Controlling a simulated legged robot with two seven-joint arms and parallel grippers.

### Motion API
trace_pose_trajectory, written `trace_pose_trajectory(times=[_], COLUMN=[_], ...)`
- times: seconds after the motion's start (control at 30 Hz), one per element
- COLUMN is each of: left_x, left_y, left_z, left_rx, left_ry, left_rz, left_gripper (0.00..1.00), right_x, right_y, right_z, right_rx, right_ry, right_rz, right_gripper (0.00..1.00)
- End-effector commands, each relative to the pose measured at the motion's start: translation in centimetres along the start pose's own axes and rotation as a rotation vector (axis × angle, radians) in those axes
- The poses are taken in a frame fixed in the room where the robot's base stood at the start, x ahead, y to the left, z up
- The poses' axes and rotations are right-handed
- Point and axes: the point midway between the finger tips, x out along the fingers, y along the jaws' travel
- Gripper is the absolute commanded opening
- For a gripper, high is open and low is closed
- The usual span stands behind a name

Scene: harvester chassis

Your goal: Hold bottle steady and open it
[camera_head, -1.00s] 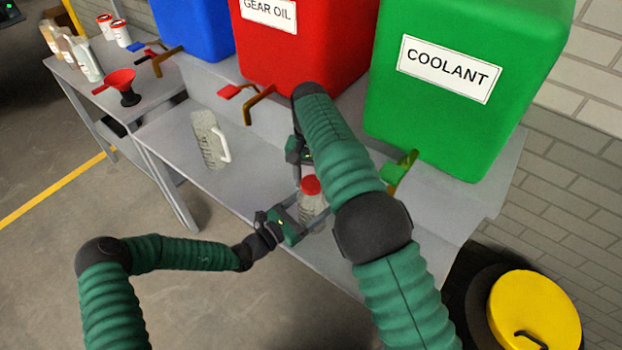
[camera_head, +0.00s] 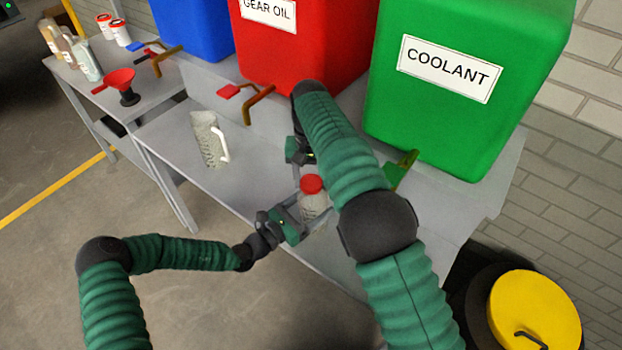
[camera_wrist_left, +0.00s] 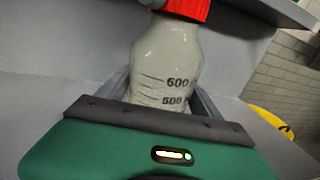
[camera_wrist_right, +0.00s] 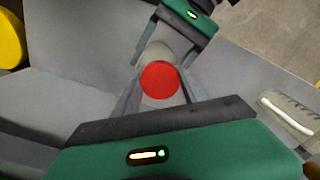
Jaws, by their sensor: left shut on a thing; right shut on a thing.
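The bottle (camera_head: 314,207) is pale and translucent with a red cap (camera_head: 312,184), and stands upright at the front of the grey bench. In the left wrist view the bottle (camera_wrist_left: 165,65) shows marks 600 and 500, with the red cap (camera_wrist_left: 186,8) cut by the top edge. My left gripper (camera_head: 312,218) is shut around the bottle's body from the left. My right gripper (camera_wrist_right: 158,92) comes from above, its fingers on either side of the red cap (camera_wrist_right: 159,80), shut on it. In the head view my right arm partly hides its fingers.
A clear jug (camera_head: 208,140) with a handle stands on the bench to the left. Behind are a red gear oil tank (camera_head: 300,50) and a green coolant tank (camera_head: 450,110) with taps. A red funnel (camera_head: 120,80) is on the far-left table. A yellow-lidded drum (camera_head: 535,312) stands at right.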

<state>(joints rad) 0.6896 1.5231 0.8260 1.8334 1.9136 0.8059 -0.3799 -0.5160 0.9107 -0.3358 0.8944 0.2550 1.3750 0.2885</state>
Motion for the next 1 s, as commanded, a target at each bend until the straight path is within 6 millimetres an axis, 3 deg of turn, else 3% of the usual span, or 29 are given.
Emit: trace_pose_trajectory(times=[0.03,0.3,0.73,1.0], left_x=[0.0,-0.1,-0.1,-0.1], left_y=[-0.7,-0.6,0.0,0.1], left_z=[-0.4,-0.5,-0.4,-0.4], left_rx=[0.002,0.001,-0.001,0.000], left_ry=[0.011,0.012,0.010,0.010], left_rz=[-0.015,-0.012,-0.001,0.000], left_gripper=[0.00,0.00,0.00,0.00], right_x=[-0.7,-1.7,-1.9,-5.4], right_y=[-0.7,-0.6,-0.1,-0.2], right_z=[-0.1,-0.1,-0.1,-0.1], right_rx=[-0.007,-0.005,0.000,0.001], right_ry=[0.012,0.013,0.005,0.007], right_rz=[-0.015,-0.014,-0.004,-0.003], right_gripper=[0.02,0.02,0.02,0.02])
